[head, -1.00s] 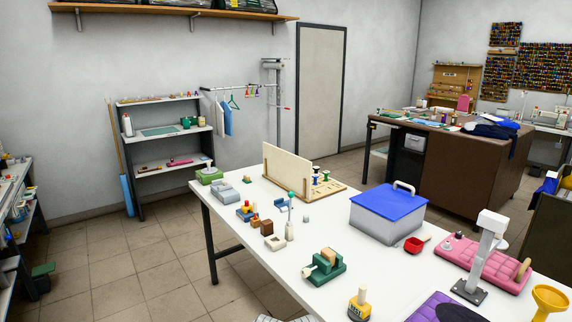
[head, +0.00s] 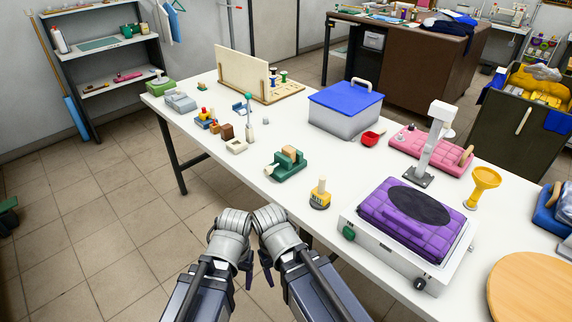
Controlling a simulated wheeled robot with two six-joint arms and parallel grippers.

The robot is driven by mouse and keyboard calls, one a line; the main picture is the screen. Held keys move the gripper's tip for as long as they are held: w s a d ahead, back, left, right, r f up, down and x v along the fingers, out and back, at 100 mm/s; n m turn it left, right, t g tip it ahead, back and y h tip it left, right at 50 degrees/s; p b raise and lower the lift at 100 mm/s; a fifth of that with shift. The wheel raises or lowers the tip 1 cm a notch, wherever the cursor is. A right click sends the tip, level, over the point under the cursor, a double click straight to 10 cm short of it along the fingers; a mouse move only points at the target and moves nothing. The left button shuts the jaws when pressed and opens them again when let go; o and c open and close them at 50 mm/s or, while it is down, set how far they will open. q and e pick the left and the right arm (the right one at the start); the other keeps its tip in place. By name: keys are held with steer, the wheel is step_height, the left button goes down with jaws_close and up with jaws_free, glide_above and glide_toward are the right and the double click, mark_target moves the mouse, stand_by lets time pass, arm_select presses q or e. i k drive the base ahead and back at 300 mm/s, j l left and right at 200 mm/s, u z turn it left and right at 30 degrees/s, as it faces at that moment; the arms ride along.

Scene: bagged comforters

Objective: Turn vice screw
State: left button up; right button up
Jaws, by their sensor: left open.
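Table surface around the vice is clear.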

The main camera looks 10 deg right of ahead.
mark_target(269, 169)
steer(key=i+j, duration=0.1)
steer(key=j, duration=0.75)
steer(key=i+j, duration=0.1)
steer(key=j, duration=0.7)
steer(key=z, duration=0.05)
